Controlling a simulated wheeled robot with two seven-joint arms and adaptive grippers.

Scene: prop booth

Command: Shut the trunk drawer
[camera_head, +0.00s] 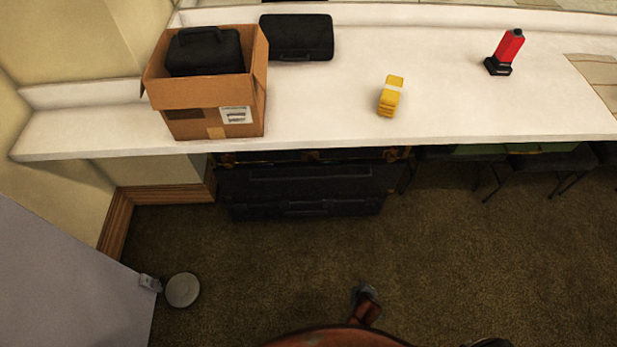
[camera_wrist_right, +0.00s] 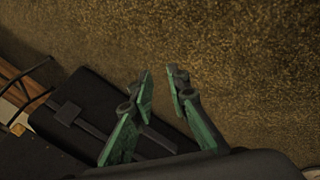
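A black trunk (camera_head: 310,185) stands on the carpet under the white counter, left of centre in the head view. Its dark front shows two long handle-like bars, one above the other. The lower part, which looks like the drawer (camera_head: 305,210), reaches out past the counter edge; how far it is open is hard to tell. In the right wrist view a dark, box-like piece (camera_wrist_right: 85,105) lies left of the fingers. My right gripper (camera_wrist_right: 161,80) is open and empty, its green-padded fingers apart above carpet. My left gripper is not in view.
The counter (camera_head: 330,90) holds a cardboard box (camera_head: 210,95) with a black case, another black case (camera_head: 297,37), a yellow block (camera_head: 390,97) and a red tool (camera_head: 508,50). Folding chairs (camera_head: 545,163) stand under it at right. Carpet (camera_head: 470,250) in front is clear.

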